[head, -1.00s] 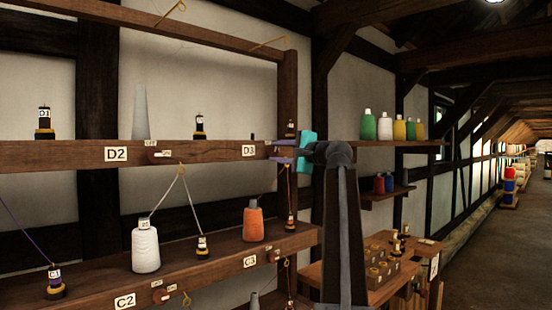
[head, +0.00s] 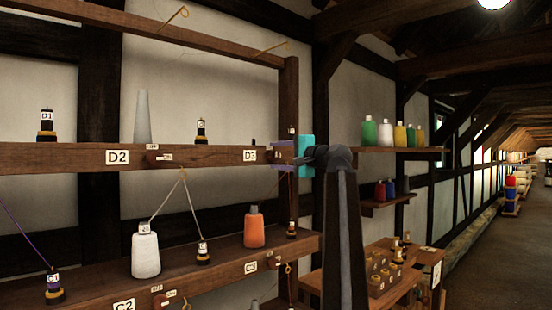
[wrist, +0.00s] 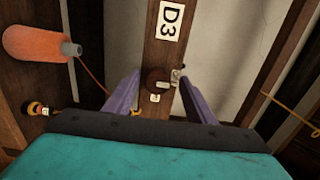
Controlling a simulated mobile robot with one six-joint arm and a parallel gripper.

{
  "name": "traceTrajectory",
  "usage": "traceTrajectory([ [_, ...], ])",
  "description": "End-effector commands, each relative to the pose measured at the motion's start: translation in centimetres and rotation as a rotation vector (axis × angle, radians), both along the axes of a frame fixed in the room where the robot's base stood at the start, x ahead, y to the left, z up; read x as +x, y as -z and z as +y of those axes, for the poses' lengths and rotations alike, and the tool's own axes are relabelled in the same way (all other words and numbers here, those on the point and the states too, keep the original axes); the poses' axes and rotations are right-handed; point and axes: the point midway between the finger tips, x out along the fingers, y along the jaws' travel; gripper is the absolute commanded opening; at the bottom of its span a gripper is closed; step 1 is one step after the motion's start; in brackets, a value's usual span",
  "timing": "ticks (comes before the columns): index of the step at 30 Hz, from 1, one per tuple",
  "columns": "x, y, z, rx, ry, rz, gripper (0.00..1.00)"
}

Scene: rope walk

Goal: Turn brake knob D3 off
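Brake knob D3 (wrist: 157,83) is a round brown knob on the wooden rail, below the D3 label (wrist: 171,20) in the wrist view. Two small tags sit by it, one at its upper right and one below; I cannot read them. My gripper (wrist: 159,76) is open, with one purple finger on either side of the knob. A gap shows around the knob, and I cannot tell if either finger touches it. In the head view my gripper (head: 283,151) is at the rail, just right of the D3 label (head: 250,156), and hides the knob.
An orange spool (head: 254,229) and a white spool (head: 145,252) stand on the lower shelf (head: 215,264). Several bottles stand on a wall shelf (head: 400,150) to the right. A post (head: 289,95) rises behind my gripper. An aisle lies open at the right.

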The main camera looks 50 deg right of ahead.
Motion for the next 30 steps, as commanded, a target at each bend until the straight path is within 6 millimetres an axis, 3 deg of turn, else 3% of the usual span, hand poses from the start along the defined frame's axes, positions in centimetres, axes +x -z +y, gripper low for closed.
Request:
traceTrajectory([
  [14,-1.0,0.4,-0.1,0.0,0.003,0.005,0.5],
  [20,-3.1,0.5,0.1,0.0,0.003,0.006,0.5],
  [30,-8.6,0.5,0.5,0.0,0.004,0.004,0.5],
])
